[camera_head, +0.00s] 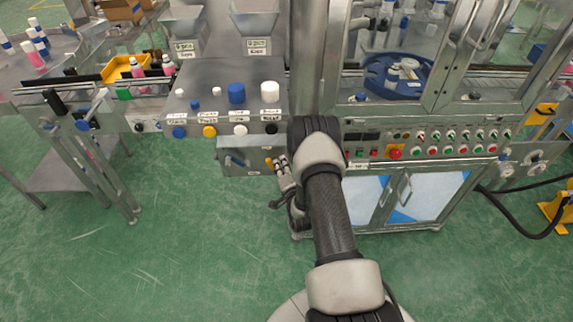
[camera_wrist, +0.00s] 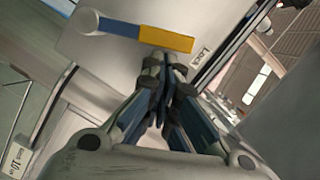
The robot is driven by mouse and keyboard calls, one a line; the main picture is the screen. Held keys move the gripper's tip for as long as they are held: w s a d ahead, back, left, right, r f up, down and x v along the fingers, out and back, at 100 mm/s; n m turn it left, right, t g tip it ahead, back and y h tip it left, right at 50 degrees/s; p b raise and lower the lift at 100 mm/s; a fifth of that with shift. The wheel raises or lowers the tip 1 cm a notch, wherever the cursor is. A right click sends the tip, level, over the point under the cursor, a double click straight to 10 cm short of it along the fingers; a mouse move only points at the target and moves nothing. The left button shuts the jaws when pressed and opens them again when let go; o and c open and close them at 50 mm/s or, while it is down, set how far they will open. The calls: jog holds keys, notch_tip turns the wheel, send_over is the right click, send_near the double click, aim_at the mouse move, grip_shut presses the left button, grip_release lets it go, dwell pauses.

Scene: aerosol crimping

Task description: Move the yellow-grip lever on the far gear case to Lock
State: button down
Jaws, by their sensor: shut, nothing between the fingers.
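The lever has a blue arm (camera_wrist: 118,27) and a yellow grip (camera_wrist: 166,40), on a grey pivot (camera_wrist: 88,20) at the left in the wrist view. It lies across a pale grey case face (camera_wrist: 75,50), sloping slightly down to the right. A small white label (camera_wrist: 200,56) sits just past the grip's end; its text is hard to read. My gripper (camera_wrist: 165,63) is shut and empty, its tips right at the lower edge of the grip. I cannot tell whether they touch. In the head view my gripper (camera_head: 282,163) is beside the grey case (camera_head: 232,147) under the button panel, partly hidden by my arm.
A panel with coloured knobs (camera_head: 237,93) is above the case. A conveyor with bottles (camera_head: 140,70) stands at left. The green floor in front is clear.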

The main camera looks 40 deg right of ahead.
jog(key=shift+w+a, duration=0.25)
jog(key=shift+a, duration=0.2)
dwell(0.5)
